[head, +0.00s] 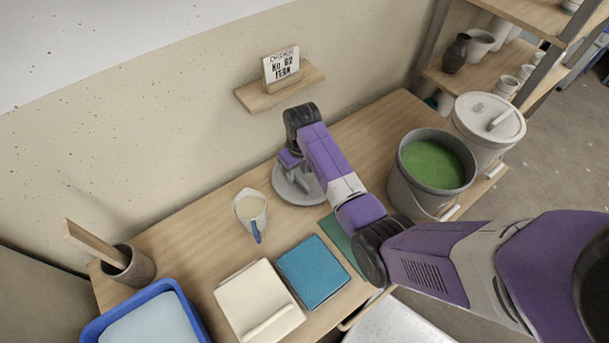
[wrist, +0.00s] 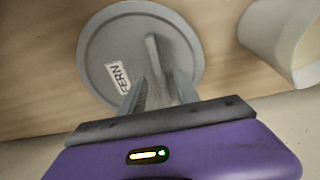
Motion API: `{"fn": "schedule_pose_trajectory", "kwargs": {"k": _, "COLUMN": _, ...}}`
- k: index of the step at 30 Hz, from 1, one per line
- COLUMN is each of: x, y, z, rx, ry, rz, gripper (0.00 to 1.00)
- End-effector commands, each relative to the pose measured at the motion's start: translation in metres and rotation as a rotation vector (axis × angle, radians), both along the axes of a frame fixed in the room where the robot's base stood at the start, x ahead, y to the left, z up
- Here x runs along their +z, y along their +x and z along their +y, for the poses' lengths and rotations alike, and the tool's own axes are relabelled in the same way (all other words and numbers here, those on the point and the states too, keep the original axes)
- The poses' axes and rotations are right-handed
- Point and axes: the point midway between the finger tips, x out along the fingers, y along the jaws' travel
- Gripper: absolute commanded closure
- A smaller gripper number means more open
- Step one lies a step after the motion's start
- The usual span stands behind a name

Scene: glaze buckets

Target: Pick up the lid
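A grey round lid with a bar handle lies flat on the wooden table, partly covered by my arm in the head view (head: 290,192). In the wrist view the lid (wrist: 105,50) shows a white "FERN" label, and its handle (wrist: 154,55) points toward my gripper (wrist: 158,78). The two fingers stand apart, one on each side of the handle's near end. I see no clear contact with it. A grey bucket of green glaze (head: 432,165) stands open at the table's right end. The fingertips are mostly hidden in the head view.
A white bucket with its lid on (head: 488,118) stands behind the green one. A sign reading "No 62 FERN" (head: 282,65) stands on a wall shelf.

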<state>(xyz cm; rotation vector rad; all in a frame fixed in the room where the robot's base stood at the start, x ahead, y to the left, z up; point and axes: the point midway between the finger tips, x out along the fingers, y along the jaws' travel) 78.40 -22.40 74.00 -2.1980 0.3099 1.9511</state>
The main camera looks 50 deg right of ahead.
Motion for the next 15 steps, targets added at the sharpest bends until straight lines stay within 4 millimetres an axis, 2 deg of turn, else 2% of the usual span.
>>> {"fn": "schedule_pose_trajectory", "kwargs": {"k": 5, "x": -0.017, "y": 0.003, "z": -0.001, "rx": 0.000, "ry": 0.000, "rz": -0.001, "gripper": 0.63}}
{"fn": "schedule_pose_trajectory", "kwargs": {"k": 15, "x": -0.019, "y": 0.003, "z": -0.001, "rx": 0.000, "ry": -0.001, "rz": -0.002, "gripper": 0.63}}
